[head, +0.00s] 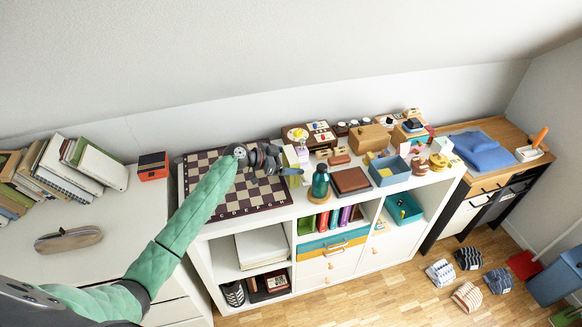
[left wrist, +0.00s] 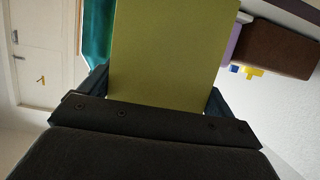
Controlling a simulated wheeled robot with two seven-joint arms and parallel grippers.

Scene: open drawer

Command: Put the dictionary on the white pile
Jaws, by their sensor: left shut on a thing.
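My left gripper (head: 284,164) is above the right part of the chessboard. It is shut on an olive-yellow, flat-faced thing that looks like a book (left wrist: 178,55) and fills the middle of the left wrist view. No title shows, so I cannot tell whether it is the dictionary. In the head view a pale yellow edge (head: 291,156) shows beside the fingers. A white stack (head: 262,247) lies in the left compartment of the white shelf unit. Several upright coloured books (head: 333,218) stand in the compartment to its right. My right gripper is not in view.
The chessboard (head: 208,164) lies on the shelf top. A teal bottle (head: 320,182), a brown box (head: 350,181) and a blue bin (head: 389,171) stand to its right. Leaning books (head: 97,163) and a brown case (head: 68,239) are on the left desk. Slippers (head: 468,296) lie on the floor.

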